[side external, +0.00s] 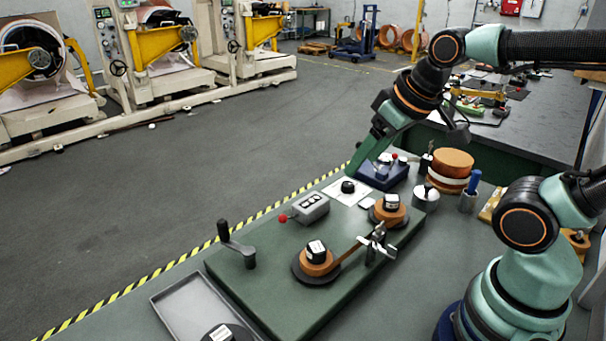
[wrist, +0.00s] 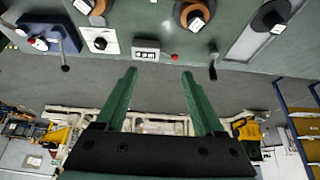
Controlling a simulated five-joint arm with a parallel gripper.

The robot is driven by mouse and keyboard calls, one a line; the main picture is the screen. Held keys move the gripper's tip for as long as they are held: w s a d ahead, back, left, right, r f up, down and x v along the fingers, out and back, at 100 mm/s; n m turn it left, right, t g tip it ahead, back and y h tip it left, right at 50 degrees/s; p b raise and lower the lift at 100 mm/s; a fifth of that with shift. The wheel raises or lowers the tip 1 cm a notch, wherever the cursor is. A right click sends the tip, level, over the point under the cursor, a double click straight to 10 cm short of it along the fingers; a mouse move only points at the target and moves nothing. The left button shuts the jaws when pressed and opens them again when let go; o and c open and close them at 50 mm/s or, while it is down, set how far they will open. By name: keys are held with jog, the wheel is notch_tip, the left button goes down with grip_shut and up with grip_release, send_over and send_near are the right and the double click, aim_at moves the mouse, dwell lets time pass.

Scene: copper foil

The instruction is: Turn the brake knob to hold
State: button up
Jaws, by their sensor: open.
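The black brake knob (side external: 347,187) sits on a white square plate (side external: 338,194) toward the far end of the green machine board (side external: 252,285). It also shows in the wrist view (wrist: 100,43), up and left of my fingertips. Its pointer and the plate's markings are too small to read. My gripper (side external: 350,172) has green fingers, and in the side view its tips appear just above and behind the knob. In the wrist view my gripper (wrist: 159,72) is open, with nothing between its fingers and apart from the knob.
A grey counter box (side external: 311,208) with a red ball lever (side external: 283,218) stands near the knob. A blue box (side external: 382,172) with a lever is behind it. A crank (side external: 237,245), copper foil spools (side external: 316,262) and a grey tray (side external: 190,310) lie nearer the front.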

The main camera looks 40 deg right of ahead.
jog(key=w+d+r+n+g, duration=0.1)
jog(key=w+d+n+g, duration=0.15)
jog(key=w+d, duration=0.2)
jog(key=n+g, duration=0.3)
jog(key=n, duration=0.5)
send_over(348, 183)
notch_tip(348, 183, down, 10)
notch_tip(348, 183, down, 12)
jog(key=shift+a+r, duration=0.1)
grip_shut()
